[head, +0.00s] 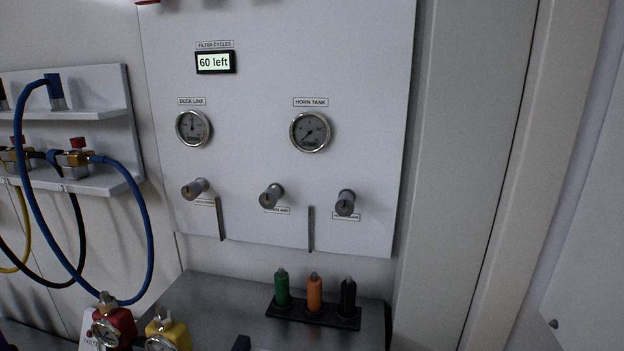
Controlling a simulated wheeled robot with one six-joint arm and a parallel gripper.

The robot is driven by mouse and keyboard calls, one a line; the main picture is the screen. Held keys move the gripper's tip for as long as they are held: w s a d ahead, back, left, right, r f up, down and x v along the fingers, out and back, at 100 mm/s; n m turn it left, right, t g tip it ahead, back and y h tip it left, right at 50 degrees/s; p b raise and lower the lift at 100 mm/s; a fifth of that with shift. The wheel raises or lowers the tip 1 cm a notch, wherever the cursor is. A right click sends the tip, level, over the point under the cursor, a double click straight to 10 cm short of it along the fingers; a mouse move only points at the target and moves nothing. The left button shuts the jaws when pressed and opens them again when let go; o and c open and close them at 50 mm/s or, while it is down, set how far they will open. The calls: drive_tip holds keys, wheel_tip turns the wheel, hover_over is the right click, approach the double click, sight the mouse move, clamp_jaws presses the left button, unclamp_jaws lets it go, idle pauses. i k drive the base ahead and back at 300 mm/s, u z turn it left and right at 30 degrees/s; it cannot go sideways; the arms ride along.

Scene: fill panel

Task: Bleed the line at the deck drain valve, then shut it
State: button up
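A pale wall panel (265,100) carries three grey round valve knobs in a row: left (195,188), middle (271,197) and right (345,202). The small labels under them are partly covered by the knobs and too blurred to read surely, so I cannot tell which is the deck drain valve. The DECK LINE gauge (193,128) sits above the left knob, its needle seeming to point about upward. The HORN TANK gauge (310,131) is at the right, its needle seeming to point to the lower left. My gripper is not in view.
A display (215,62) reads "60 left". Two thin grey strips (219,218) (311,228) hang between the knobs. Red (113,327) and yellow gauge units stand front left; hoses (148,225) hang left.

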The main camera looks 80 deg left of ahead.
sight(190, 192)
drive_tip(key=z, duration=1.4)
drive_tip(key=i, duration=0.75)
drive_tip(key=u, duration=4.55)
drive_tip(key=i, duration=0.75)
drive_tip(key=u, duration=0.15)
